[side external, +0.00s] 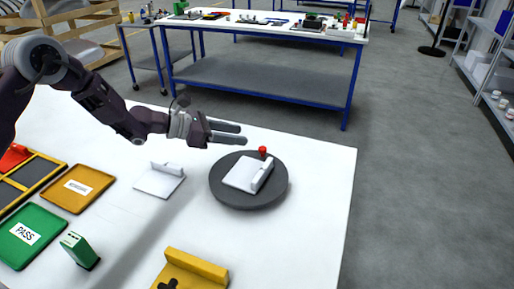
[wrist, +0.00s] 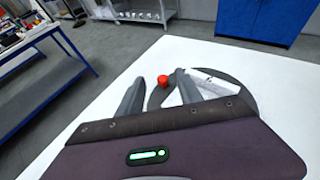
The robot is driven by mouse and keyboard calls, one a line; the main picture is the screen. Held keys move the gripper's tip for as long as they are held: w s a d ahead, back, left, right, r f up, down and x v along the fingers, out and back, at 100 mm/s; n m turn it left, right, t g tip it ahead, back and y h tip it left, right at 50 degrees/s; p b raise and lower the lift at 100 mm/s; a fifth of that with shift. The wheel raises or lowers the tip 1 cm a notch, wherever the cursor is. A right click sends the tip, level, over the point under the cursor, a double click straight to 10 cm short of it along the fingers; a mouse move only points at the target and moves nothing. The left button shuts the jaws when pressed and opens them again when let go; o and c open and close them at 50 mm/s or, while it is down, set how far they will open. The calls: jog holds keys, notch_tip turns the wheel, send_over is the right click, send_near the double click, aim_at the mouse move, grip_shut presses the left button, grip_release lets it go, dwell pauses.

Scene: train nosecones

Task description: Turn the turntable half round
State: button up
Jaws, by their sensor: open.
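The turntable (side external: 246,202) is a dark grey round disc near the right edge of the white table. A red knob (side external: 262,152) stands at its far rim. A white part with a raised rounded ridge (side external: 243,173) lies on the disc. My gripper (side external: 243,134) is open and empty, above the table just behind and left of the knob in the side view. In the wrist view, the red knob (wrist: 163,81) shows between the two fingertips (wrist: 160,77), apparently beyond them. The right finger hides part of the white part and the disc (wrist: 243,92).
A similar white plate (side external: 158,182) lies left of the turntable. A yellow block (side external: 190,270), a small green block (side external: 80,249), a green PASS tray (side external: 30,245) and an orange tray (side external: 80,190) are at front and left. The table right of the disc is clear.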

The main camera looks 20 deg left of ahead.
aim_at(261, 148)
notch_tip(261, 148, down, 4)
jog(key=shift+w+d+r, duration=0.1)
jog(key=shift+w, duration=0.05)
jog(key=x, duration=0.6)
jog(key=shift+w+d, duration=0.2)
jog(key=shift+d, duration=0.05)
grip_shut()
dwell(0.9)
